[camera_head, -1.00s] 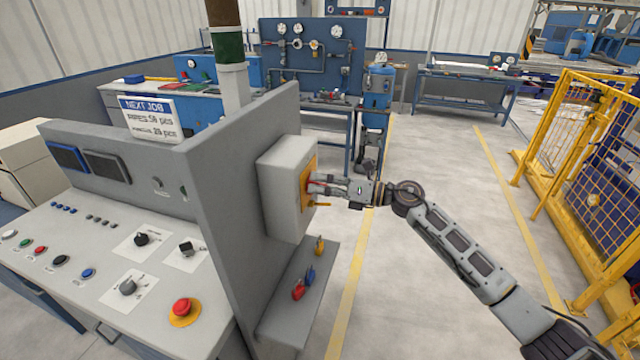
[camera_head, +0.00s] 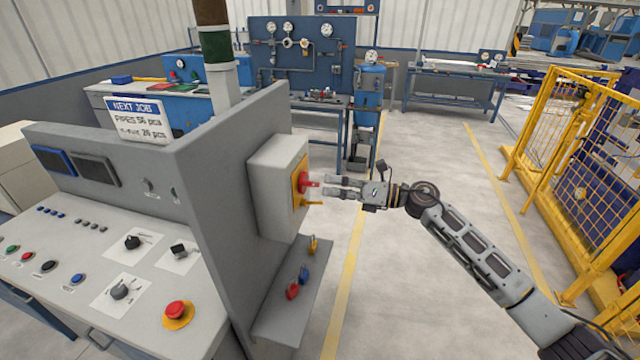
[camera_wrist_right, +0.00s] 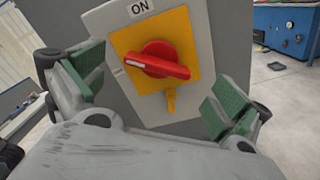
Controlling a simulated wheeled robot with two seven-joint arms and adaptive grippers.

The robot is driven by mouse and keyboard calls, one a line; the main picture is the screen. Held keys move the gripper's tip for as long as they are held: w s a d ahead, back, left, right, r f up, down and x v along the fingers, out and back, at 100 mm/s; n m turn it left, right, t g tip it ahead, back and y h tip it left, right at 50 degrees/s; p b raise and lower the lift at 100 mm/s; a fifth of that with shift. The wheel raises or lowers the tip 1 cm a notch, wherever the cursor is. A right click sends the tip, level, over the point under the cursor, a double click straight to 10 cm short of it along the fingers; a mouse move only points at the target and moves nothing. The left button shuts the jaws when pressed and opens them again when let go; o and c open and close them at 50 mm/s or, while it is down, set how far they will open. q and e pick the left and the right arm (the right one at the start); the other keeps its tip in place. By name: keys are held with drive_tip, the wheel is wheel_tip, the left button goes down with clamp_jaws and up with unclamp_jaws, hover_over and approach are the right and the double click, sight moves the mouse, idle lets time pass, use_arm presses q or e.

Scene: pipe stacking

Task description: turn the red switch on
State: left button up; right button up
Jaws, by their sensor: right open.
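The red switch (camera_head: 307,181) is a rotary knob on a yellow plate on the side of a grey box (camera_head: 272,188). In the right wrist view the red switch (camera_wrist_right: 157,61) has its handle lying nearly crosswise, its longer end to the right and slightly down. An ON label (camera_wrist_right: 140,8) is above the yellow plate (camera_wrist_right: 185,30); the handle does not point at it. My right gripper (camera_head: 329,187) is open and empty, facing the switch and a little away from it. Its green finger pads flank the switch in the wrist view. My left gripper is out of view.
A yellow lever (camera_head: 313,203) sticks out below the switch. A ledge (camera_head: 283,325) below the box carries red, blue and yellow padlocks. The control console (camera_head: 60,262) stands left, with a red emergency button (camera_head: 177,309). Clear floor and a yellow fence (camera_head: 575,165) are right.

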drive_tip(key=v, duration=0.6)
drive_tip(key=shift+d, duration=0.3)
